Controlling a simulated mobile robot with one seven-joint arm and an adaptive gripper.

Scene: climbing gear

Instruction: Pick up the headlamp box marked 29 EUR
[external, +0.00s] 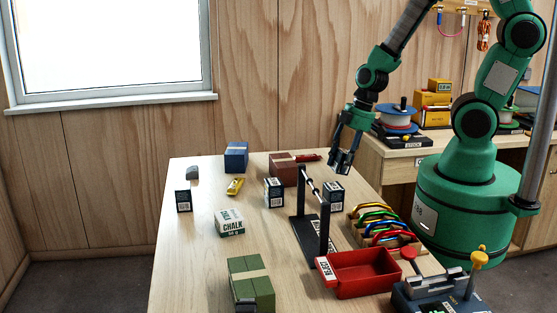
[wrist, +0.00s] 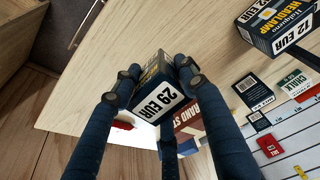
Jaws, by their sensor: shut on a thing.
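The headlamp box marked 29 EUR (wrist: 152,92) is dark with a white price label and sits between my gripper's (wrist: 155,80) fingers in the wrist view. The fingers are shut on it, and it appears lifted clear of the table. In the external view my gripper (external: 342,162) is above the far right part of the table (external: 200,262); the held box is hard to make out there. Another headlamp box, marked 12 EUR (wrist: 280,25), stands at the upper right of the wrist view, apart from my gripper.
A black stand with a bar (external: 325,235) rises near the table's middle. A red tray (external: 362,272), coloured carabiners (external: 378,226), a chalk box (external: 229,222), a brown box (external: 283,172), a blue box (external: 236,156) and a green box (external: 250,275) stand around it. The left front is clear.

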